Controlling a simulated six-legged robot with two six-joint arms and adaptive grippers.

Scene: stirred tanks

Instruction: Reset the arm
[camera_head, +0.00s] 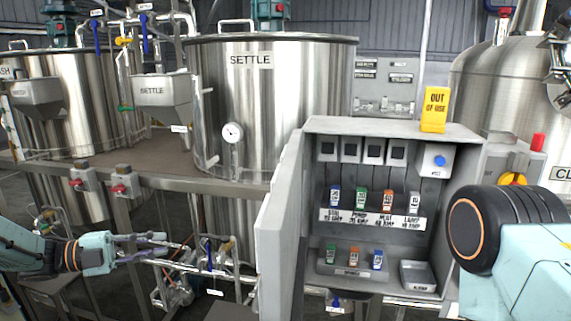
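My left arm comes in from the left edge, low in the view. Its gripper (168,245) points right in front of the pipes, with its thin fingers apart and nothing seen between them. My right arm fills the lower right corner, with a large black joint and a pale teal link close to the camera. Its gripper cannot be made out.
An open grey fuse cabinet (318,285) stands at the centre right, its door (279,225) swung toward me. A yellow "OUT OF USE" sign (434,110) stands on top. The steel SETTLE tank (285,110) is behind. Pipes and valves (185,285) lie near the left gripper.

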